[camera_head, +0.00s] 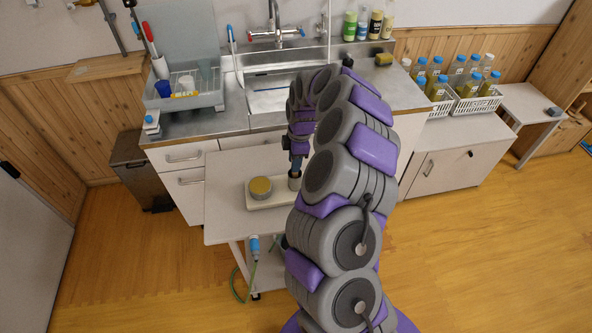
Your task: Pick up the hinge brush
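My gripper (296,158) hangs down over the white cart at the end of my purple and grey arm. A slim blue-grey piece at its tip points into or just above a small dark cup (295,181). I cannot tell whether this piece is a finger or a held tool, nor whether the fingers are open or shut. The cup stands at the right end of a cream tray (283,201), beside a round tin with a yellow-brown top (260,188). I cannot make out for sure which thing is the hinge brush. My arm hides the cart's right part.
The white cart (226,212) has bare top on its left. A blue and white tool (254,246) with a green cord hangs at its front edge. Behind stand the steel sink (268,98), a dish rack (190,98) and bottles. White baskets (470,106) hold several blue-capped jars at right.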

